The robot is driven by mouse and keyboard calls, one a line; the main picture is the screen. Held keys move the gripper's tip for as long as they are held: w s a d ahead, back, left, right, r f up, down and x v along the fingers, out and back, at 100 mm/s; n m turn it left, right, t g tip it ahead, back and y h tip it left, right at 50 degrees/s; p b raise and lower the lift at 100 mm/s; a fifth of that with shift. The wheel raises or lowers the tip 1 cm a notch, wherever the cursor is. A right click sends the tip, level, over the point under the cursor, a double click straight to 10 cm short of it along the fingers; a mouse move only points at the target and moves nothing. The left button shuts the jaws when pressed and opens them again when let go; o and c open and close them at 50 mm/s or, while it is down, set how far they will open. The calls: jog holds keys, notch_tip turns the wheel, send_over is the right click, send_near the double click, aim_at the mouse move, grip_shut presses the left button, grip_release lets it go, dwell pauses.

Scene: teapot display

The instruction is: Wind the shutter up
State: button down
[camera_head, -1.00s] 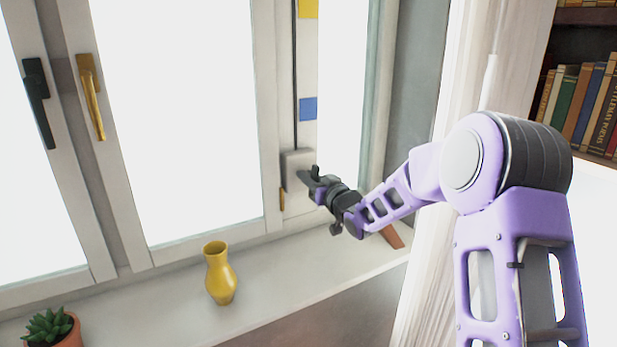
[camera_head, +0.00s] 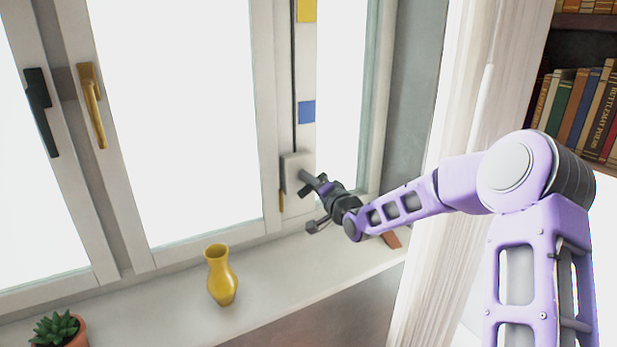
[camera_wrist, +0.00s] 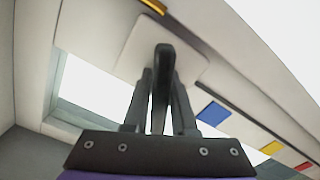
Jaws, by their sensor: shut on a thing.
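A pale winder box (camera_head: 290,166) is fixed to the window frame, with a dark strap (camera_head: 294,75) running up from it. A dark crank handle (camera_wrist: 163,62) stands out from the box's plate (camera_wrist: 132,48) in the wrist view. My gripper (camera_head: 318,186) is at the box's right side in the head view. Its two fingers close on the crank in the wrist view, one on each side. The crank's far end is hidden between the fingers. I cannot make out the shutter itself; the panes show plain bright white.
A yellow vase (camera_head: 220,276) and a potted succulent (camera_head: 57,330) stand on the sill (camera_head: 290,270), left of the arm. A brass window handle (camera_head: 92,104) and a dark one (camera_head: 40,110) are farther left. A curtain (camera_head: 450,190) and bookshelf (camera_head: 588,110) are at right.

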jog(key=m+p, duration=0.1)
jog(key=m, duration=0.4)
jog(key=shift+f+m, duration=0.1)
jog(key=shift+m, duration=0.2)
jog(key=m, duration=0.4)
jog(key=shift+f+m+b, duration=0.1)
jog(key=shift+m+b, duration=0.2)
jog(key=shift+m, duration=0.1)
jog(key=c, duration=0.7)
grip_release()
jog(key=shift+c, duration=0.2)
jog(key=v, duration=1.7)
jog(key=shift+s+p, duration=0.2)
jog(key=shift+p, duration=0.1)
jog(key=shift+d, duration=0.15)
